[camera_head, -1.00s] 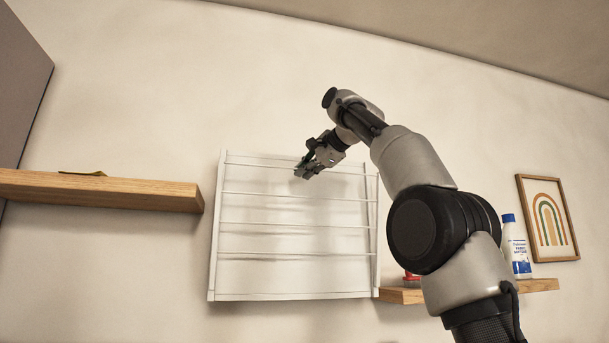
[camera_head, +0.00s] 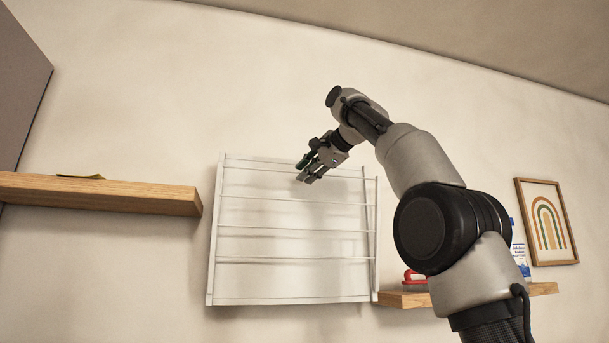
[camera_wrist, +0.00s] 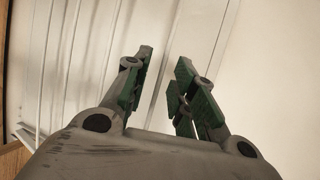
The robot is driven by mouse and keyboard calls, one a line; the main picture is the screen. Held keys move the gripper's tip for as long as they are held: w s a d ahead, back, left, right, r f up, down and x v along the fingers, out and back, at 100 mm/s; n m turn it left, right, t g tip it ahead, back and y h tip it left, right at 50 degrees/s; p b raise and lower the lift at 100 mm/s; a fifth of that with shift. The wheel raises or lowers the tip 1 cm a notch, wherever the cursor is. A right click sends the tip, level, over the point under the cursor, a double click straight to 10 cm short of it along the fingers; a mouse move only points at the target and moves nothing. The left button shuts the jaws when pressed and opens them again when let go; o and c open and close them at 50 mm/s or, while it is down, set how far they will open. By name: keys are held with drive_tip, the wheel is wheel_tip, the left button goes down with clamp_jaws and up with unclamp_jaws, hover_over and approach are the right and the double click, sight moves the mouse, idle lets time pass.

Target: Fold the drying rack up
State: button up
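The white drying rack (camera_head: 212,240) is on the wall in the middle of the head view, a frame with several thin horizontal bars. It stands close to the wall, with its side rails roughly upright. My gripper (camera_head: 307,173) is in front of the rack's upper right part in the head view. The rack's bars (camera_wrist: 70,50) run behind and left of the fingers there. I cannot tell whether a finger touches the rack.
A wooden shelf (camera_head: 100,194) with a small yellowish item is left of the rack. Another wooden shelf (camera_head: 540,289) at lower right holds a red object (camera_head: 413,276) and a bottle (camera_head: 520,255), partly hidden by my arm. A framed rainbow picture (camera_head: 547,222) hangs at right.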

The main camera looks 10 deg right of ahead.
drive_tip(key=v, duration=1)
drive_tip(key=shift+s, duration=0.2)
drive_tip(key=shift+d, duration=0.1)
drive_tip(key=shift+c, duration=1.4)
drive_tip(key=s+d+h, duration=0.1)
drive_tip(key=d, duration=0.2)
drive_tip(key=s+d+r+m+h, duration=0.1)
drive_tip(key=d, duration=0.1)
drive_tip(key=s+d+m+t, duration=0.1)
drive_tip(key=s+d, duration=0.1)
drive_tip(key=d, duration=0.1)
drive_tip(key=shift+s+d+r+h, duration=0.1)
drive_tip(key=shift+d+r+h, duration=0.2)
drive_tip(key=shift+h, duration=0.1)
clamp_jaws()
drive_tip(key=s+d+f+m+t+h, duration=0.25)
drive_tip(key=d+f+m+t, duration=0.6)
drive_tip(key=m, duration=1.05)
drive_tip(key=w+d+r+g, duration=0.1)
drive_tip(key=w+d+g, duration=0.1)
drive_tip(key=w, duration=1.1)
drive_tip(key=shift+w+d+r+g+h, duration=0.25)
drive_tip(key=shift+w+r+g+h, duration=0.1)
drive_tip(key=shift+w, duration=0.05)
